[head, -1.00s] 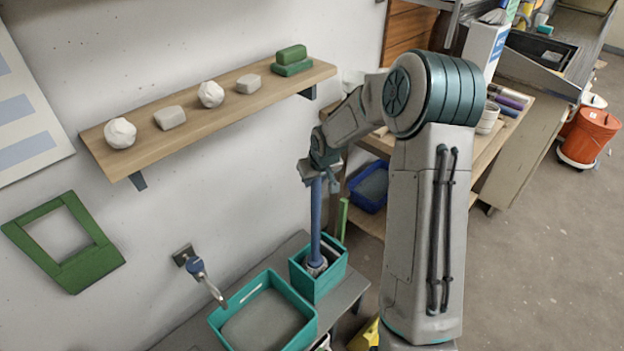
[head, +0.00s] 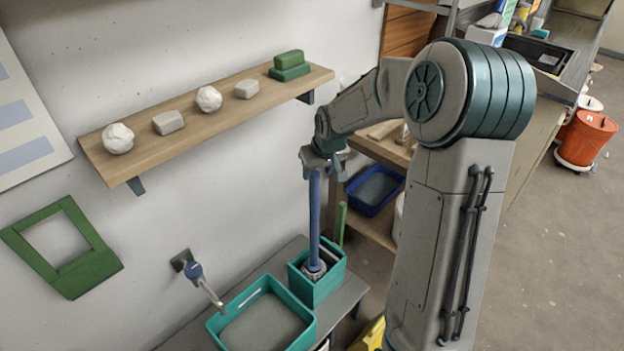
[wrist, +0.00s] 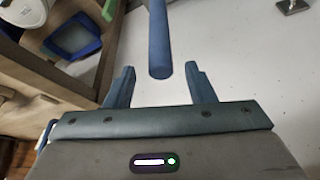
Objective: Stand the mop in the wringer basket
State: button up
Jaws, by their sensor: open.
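The mop (head: 315,215) has a blue handle and stands close to upright, its pale head low inside a teal basket (head: 318,291) on the grey bench. I take this basket to be the wringer basket. My gripper (head: 312,170) is at the top of the handle. In the wrist view my gripper (wrist: 161,88) is open, its two fingers apart, and the end of the mop handle (wrist: 159,45) shows just beyond and between the fingertips, touching neither. The lower mop head is partly hidden by the basket walls.
A wider teal basin (head: 262,318) sits left of the basket, below a wall tap (head: 200,280). A green stick (head: 340,222) stands behind the basket. A wooden shelf (head: 215,112) with several lumps and blocks is on the wall. A blue bin (head: 376,188) sits on a lower shelf.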

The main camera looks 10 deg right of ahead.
jog(key=s+r, duration=0.3)
jog(key=s, duration=0.7)
jog(key=s+a+r+m+g, duration=0.1)
jog(key=s+r, duration=0.2)
jog(key=s, duration=0.7)
jog(key=s+r+m, duration=0.1)
jog(key=s+r, duration=0.2)
jog(key=s, duration=0.7)
jog(key=shift+s+a+r+g+h, duration=0.15)
jog(key=shift+a+r+g+h, duration=0.15)
jog(key=shift+a+h, duration=0.1)
jog(key=shift+d, duration=0.1)
